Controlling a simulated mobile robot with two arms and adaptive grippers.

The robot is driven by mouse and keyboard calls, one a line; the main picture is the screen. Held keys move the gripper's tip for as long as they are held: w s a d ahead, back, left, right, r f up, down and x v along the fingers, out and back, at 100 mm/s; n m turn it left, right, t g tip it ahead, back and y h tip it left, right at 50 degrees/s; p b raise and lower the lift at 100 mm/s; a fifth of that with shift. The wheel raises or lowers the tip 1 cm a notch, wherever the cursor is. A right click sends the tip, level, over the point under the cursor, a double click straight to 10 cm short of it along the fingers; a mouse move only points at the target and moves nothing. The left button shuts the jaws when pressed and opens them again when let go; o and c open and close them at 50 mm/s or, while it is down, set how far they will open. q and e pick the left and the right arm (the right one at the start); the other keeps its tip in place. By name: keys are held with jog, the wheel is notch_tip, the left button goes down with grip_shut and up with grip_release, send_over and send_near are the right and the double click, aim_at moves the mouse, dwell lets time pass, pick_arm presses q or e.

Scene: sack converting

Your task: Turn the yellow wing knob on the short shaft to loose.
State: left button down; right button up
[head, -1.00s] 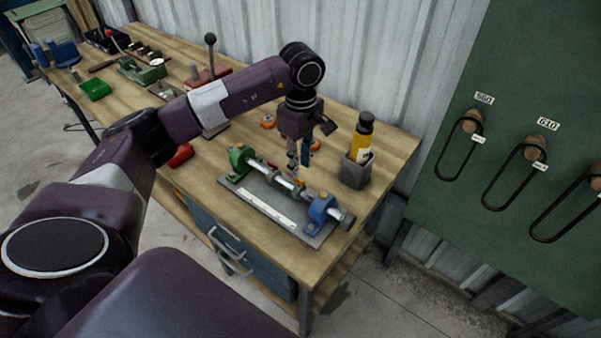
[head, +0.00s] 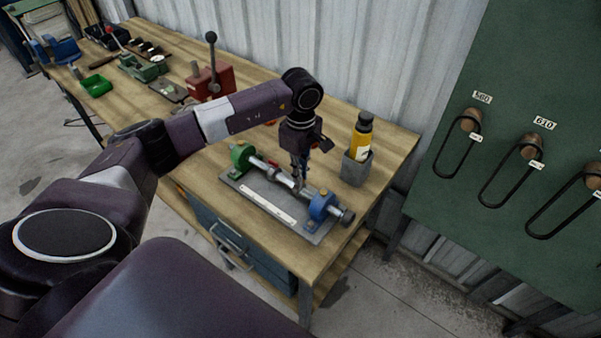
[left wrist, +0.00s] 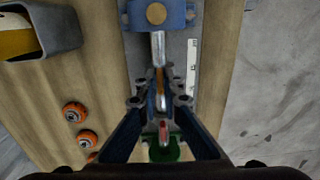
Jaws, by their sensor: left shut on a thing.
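The short shaft (head: 275,173) is a grey metal bar held between a green block (head: 241,155) and a blue block (head: 321,205) on a grey base plate. In the left wrist view the shaft (left wrist: 158,48) runs up to the blue block (left wrist: 157,14). My left gripper (head: 299,186) points down over the shaft near the blue block. In the left wrist view its fingertips (left wrist: 160,90) are closed around the yellow wing knob (left wrist: 159,76), which shows only as a thin yellow-orange strip between them. The fingers hide most of the knob. My right gripper is not in view.
A grey holder (head: 355,167) with a yellow bottle (head: 362,138) stands close behind the blue block. Orange round parts (left wrist: 75,112) lie on the bench beside the base plate. A red press (head: 210,80) stands farther left. Bench wood in front of the plate is narrow.

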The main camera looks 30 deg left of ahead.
pick_arm(q)
jog(key=n+b, duration=0.3)
jog(key=shift+w+f+n, duration=0.15)
jog(key=shift+n, duration=0.15)
jog(key=n+b, duration=0.3)
jog(key=n, duration=0.2)
jog(key=shift+w, duration=0.1)
jog(key=n+b, duration=0.2)
jog(key=n, duration=0.3)
jog(key=shift+a, duration=0.15)
jog(key=n, duration=0.1)
jog(key=n+b, duration=0.1)
jog(key=n, duration=0.2)
jog(key=shift+w+a+r, duration=0.1)
jog(key=shift+r, duration=0.15)
jog(key=shift+n, duration=0.3)
jog(key=c, duration=2.1)
grip_release()
